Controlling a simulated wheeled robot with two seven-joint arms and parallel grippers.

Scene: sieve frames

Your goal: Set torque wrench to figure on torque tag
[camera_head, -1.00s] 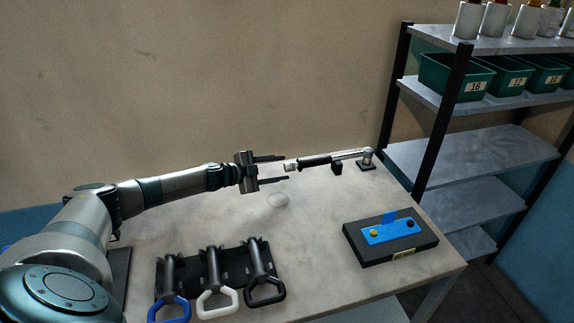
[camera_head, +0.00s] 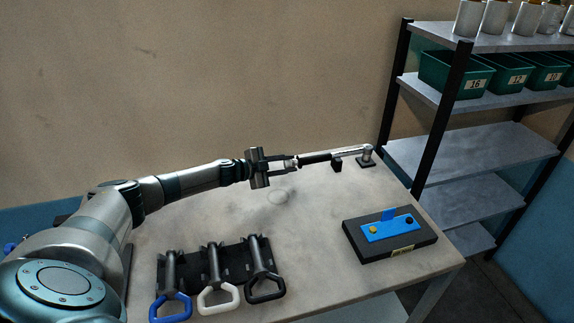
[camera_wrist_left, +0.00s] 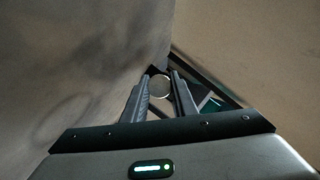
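The torque wrench (camera_head: 316,158) lies level at the back right of the table, with a black grip, a silver shaft and its head on a small post. My left gripper (camera_head: 293,162) is at the near-left end of the wrench, with its fingers closed in on the silver end knob. In the left wrist view the round knob end (camera_wrist_left: 160,86) sits between the two fingertips. A small yellowish tag (camera_head: 403,250) is on the front of a dark block; its figure is too small to read. My right gripper is out of view.
The dark block (camera_head: 430,240) carries a blue plate (camera_head: 392,231) with a yellow and a black dot. A black rack (camera_head: 233,266) holds blue, white and black handled tools at the front. Shelves with green numbered bins (camera_head: 455,75) stand right. The middle of the table (camera_head: 310,235) is clear.

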